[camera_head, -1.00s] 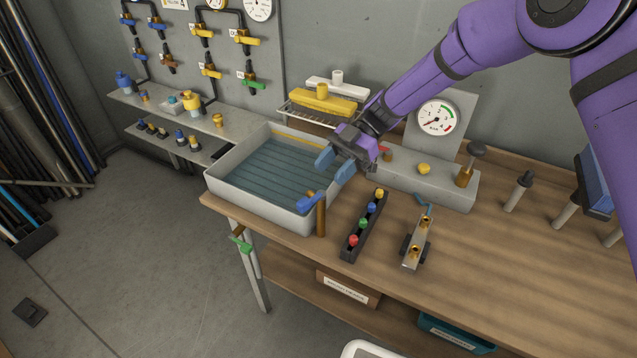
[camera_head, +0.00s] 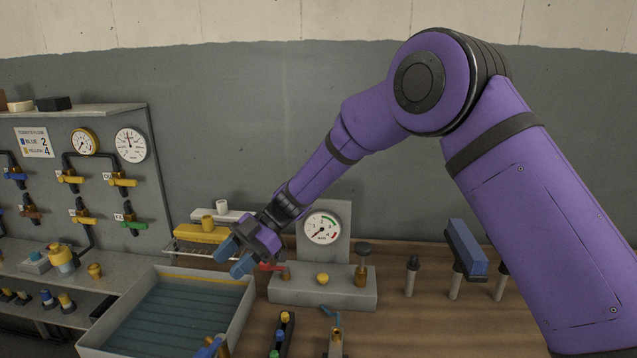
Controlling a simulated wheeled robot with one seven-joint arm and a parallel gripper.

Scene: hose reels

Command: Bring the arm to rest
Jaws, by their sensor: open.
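My gripper (camera_head: 232,262) has blue fingertips and is open and empty. It is in the air at the end of my purple arm, in front of the gauge stand and near the right back corner of the grey tray (camera_head: 243,312). I see nothing between its fingers. The arm reaches down and left from the upper right of the view.
The workbench (camera_head: 430,325) carries a gauge stand (camera_head: 340,290), a black rack (camera_head: 287,343) of coloured pieces, several upright posts and a blue block (camera_head: 466,248). A yellow piece (camera_head: 200,234) lies on a wire shelf. Valves and gauges (camera_head: 130,143) line the left wall.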

